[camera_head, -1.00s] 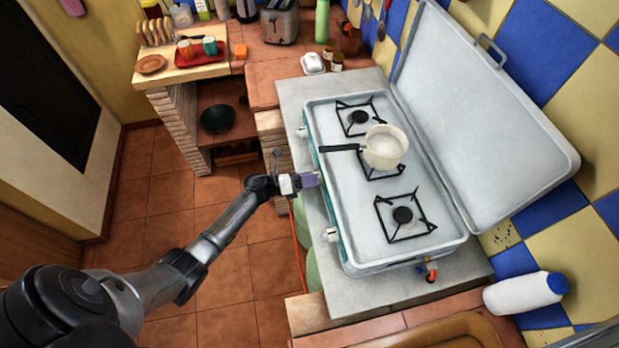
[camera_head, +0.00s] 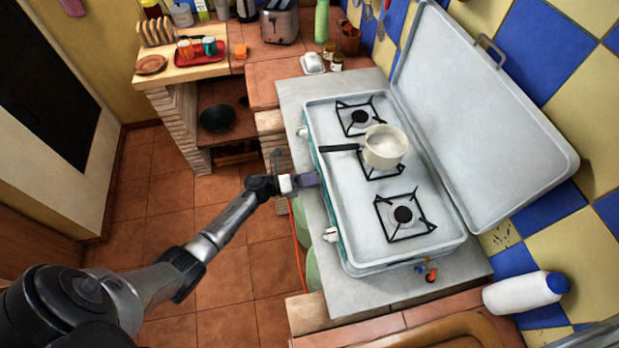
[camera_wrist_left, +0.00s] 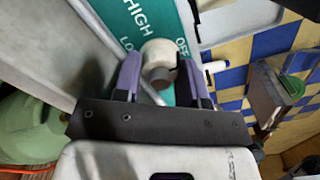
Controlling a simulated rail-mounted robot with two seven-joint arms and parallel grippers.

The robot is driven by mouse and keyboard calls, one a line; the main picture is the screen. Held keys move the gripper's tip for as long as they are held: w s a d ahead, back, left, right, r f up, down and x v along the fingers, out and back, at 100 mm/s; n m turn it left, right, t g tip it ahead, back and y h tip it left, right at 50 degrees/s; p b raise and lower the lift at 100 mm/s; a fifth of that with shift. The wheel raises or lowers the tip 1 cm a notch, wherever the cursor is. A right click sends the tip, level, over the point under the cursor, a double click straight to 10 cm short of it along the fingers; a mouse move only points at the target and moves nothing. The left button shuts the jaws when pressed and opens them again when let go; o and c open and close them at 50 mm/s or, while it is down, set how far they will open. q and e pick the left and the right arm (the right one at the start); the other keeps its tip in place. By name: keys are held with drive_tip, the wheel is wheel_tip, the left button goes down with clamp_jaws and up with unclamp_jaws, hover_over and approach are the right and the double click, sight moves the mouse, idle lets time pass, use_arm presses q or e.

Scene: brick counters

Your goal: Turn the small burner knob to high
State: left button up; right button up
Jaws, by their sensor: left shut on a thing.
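The camping stove (camera_head: 345,235) stands on the counter with its lid open. My left gripper (camera_head: 314,180) is at the middle of its front edge and hides the middle knob in the head view. In the left wrist view, a round whitish knob (camera_wrist_left: 158,58) sits between the purple fingers of my left gripper (camera_wrist_left: 160,76), which is shut on it. The green panel (camera_wrist_left: 135,28) around it reads HIGH, LOW and OFF. Two other knobs show on the front, an upper one (camera_head: 303,132) and a lower one (camera_head: 331,235). My right gripper is out of view.
A saucepan (camera_head: 386,148) stands on the middle burner, its black handle (camera_head: 338,148) pointing toward the front edge. The other two burners are bare. A green gas bottle (camera_wrist_left: 28,128) stands below the counter. A white bottle (camera_head: 520,293) lies at the lower right.

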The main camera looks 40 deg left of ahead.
use_arm(q)
drive_tip(key=n+p, duration=0.1)
drive_tip(key=n, duration=0.3)
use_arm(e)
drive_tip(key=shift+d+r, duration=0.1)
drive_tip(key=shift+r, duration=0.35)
use_arm(q)
drive_tip(key=n+p, duration=0.1)
drive_tip(key=n, duration=0.3)
drive_tip(key=shift+n, duration=0.4)
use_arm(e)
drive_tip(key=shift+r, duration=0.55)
use_arm(q)
drive_tip(key=n, duration=0.4)
drive_tip(key=shift+p, duration=0.35)
drive_tip(key=shift+n, duration=1.9)
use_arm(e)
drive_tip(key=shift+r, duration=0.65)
use_arm(q)
drive_tip(key=shift+p, duration=0.3)
drive_tip(key=o, duration=0.6)
drive_tip(key=shift+o, duration=0.2)
drive_tip(key=shift+s+a, duration=0.1)
